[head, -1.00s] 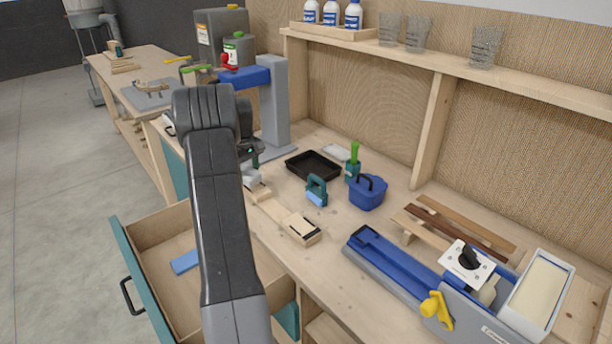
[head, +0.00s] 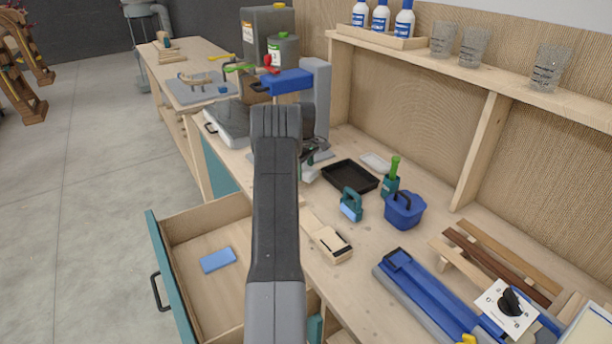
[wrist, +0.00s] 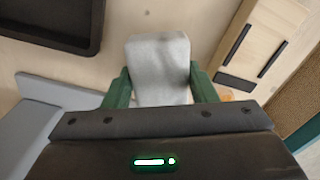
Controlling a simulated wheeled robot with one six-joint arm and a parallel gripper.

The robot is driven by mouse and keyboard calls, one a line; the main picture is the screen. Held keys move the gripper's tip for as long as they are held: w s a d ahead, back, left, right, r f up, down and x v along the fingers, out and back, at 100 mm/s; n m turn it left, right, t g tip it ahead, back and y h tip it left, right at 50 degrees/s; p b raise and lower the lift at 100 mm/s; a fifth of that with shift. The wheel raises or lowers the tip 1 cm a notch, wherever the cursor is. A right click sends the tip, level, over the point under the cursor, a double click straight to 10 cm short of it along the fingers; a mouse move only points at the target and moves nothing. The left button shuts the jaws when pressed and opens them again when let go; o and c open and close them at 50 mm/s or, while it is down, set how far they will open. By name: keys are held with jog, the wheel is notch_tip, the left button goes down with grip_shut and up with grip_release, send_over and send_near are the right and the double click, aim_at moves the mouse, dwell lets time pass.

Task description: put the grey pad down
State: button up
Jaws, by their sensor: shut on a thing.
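The grey pad (wrist: 158,72) is light grey with rounded corners and shows in the wrist view between the two green fingers of my gripper (wrist: 160,88). The gripper is shut on it from both sides. In the head view my gripper (head: 307,158) is mostly hidden behind my own arm. It is over the workbench (head: 345,225), beside the black tray and in front of the grey-and-blue stand. I cannot tell whether the pad touches the bench top.
The black tray (head: 350,176) lies close to the gripper. A wooden block with black strips (head: 331,245), a teal-handled tool (head: 351,204) and a blue caddy (head: 404,210) stand nearer. The grey stand (head: 316,100) rises behind. An open drawer (head: 190,275) holds a blue pad (head: 218,260).

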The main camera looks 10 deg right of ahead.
aim_at(305, 176)
jog(key=shift+f, duration=1.55)
jog(key=o, duration=1)
jog(key=shift+c, duration=0.2)
notch_tip(305, 176, up, 12)
jog(key=shift+r+b, duration=0.2)
jog(key=shift+b, duration=0.45)
jog(key=shift+s+f, duration=0.1)
